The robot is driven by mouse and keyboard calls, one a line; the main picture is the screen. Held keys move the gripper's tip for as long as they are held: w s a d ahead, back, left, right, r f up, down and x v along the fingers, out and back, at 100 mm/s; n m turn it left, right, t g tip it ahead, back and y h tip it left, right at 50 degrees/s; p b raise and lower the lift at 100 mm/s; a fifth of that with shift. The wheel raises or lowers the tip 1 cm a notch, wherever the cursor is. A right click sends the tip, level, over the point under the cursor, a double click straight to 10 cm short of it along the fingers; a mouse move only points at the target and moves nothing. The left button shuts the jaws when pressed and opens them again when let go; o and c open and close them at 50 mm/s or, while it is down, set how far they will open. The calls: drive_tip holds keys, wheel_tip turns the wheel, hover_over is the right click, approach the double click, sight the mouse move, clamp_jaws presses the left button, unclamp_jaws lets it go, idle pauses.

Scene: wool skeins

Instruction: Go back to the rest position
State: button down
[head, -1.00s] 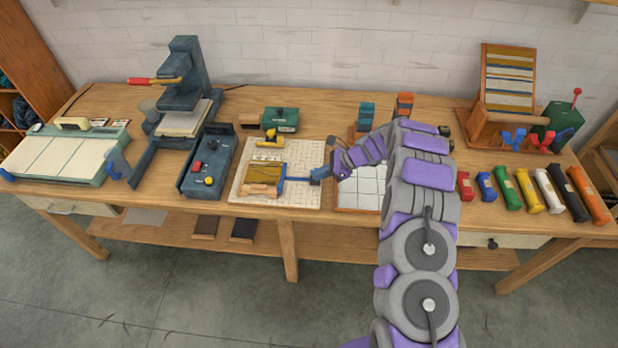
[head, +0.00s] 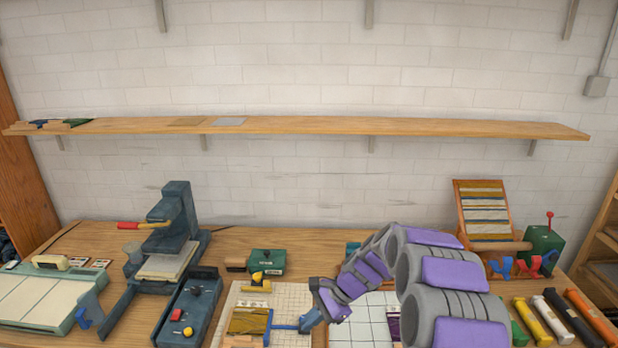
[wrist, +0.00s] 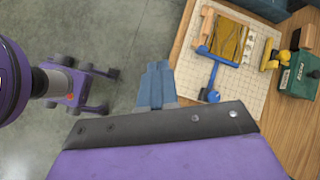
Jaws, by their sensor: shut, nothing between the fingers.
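My gripper (wrist: 155,82) is in the wrist view, its two blue-grey fingers together and nothing held between them. The fingers show against the floor, just off the table edge. In the head view my bent arm reaches over the table; its purple end (head: 330,302) is near the gridded mat (head: 290,297), and its fingertips are hard to make out. A blue-handled tool (head: 283,327) lies on that mat beside a mustard-coloured wound piece (head: 248,321). Both also show in the wrist view, the tool (wrist: 214,78) apart from the fingers.
A blue-grey press (head: 172,230) stands at the left behind a pale cutting board (head: 45,295). A green box (head: 267,262) is behind the mat. A striped rack (head: 484,210) and coloured rolls (head: 560,318) are at the right. A long wall shelf (head: 300,126) runs above.

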drive_tip(key=s+d+r+n+h, duration=0.2)
drive_tip(key=s+d+r+n, duration=0.15)
drive_tip(key=s, duration=0.55)
drive_tip(key=s+d+r+n+h, duration=0.1)
drive_tip(key=s+d+r+n, duration=0.2)
drive_tip(key=s, duration=0.6)
drive_tip(key=s+d+r+n+h, duration=0.1)
drive_tip(key=s+r+n+h, duration=0.15)
drive_tip(key=s+r, duration=0.45)
drive_tip(key=s+d+f+n+h, duration=0.1)
drive_tip(key=s+d, duration=0.2)
drive_tip(key=s, duration=0.4)
drive_tip(key=s+d+f+n+h+b, duration=0.1)
drive_tip(key=s+d+f+n, duration=0.1)
drive_tip(key=s, duration=0.5)
drive_tip(key=shift+d, duration=0.6)
